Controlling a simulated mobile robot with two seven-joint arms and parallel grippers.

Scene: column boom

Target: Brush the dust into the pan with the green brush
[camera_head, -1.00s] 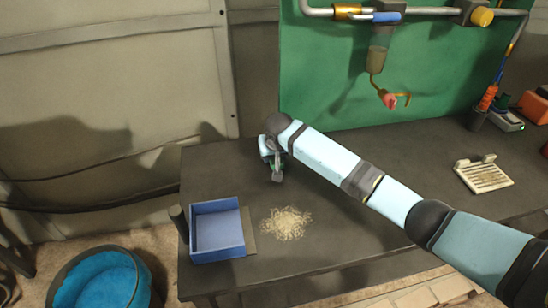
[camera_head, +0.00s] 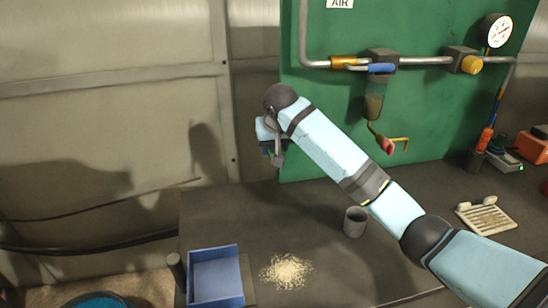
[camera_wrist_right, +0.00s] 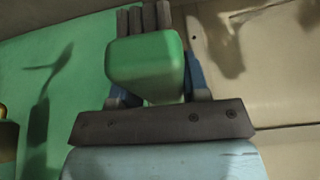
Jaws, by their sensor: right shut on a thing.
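My right gripper (camera_head: 272,150) is raised above the back left of the bench, well above the dust. In the right wrist view it is shut on the green brush (camera_wrist_right: 145,62), whose block sits between the blue fingers with the grey bristles (camera_wrist_right: 145,18) beyond it. In the head view the brush is mostly hidden by the hand. The dust (camera_head: 286,271) is a loose pale pile on the bench. The blue pan (camera_head: 241,272) stands just left of it, its dark lip facing the dust. My left gripper is out of view.
A dark cup (camera_head: 355,222) stands on the bench right of the dust. A pale slotted tray (camera_head: 487,216) lies at the right. A green panel (camera_head: 330,120) with pipes, valve and gauge rises behind. A blue bucket (camera_head: 98,300) is at lower left.

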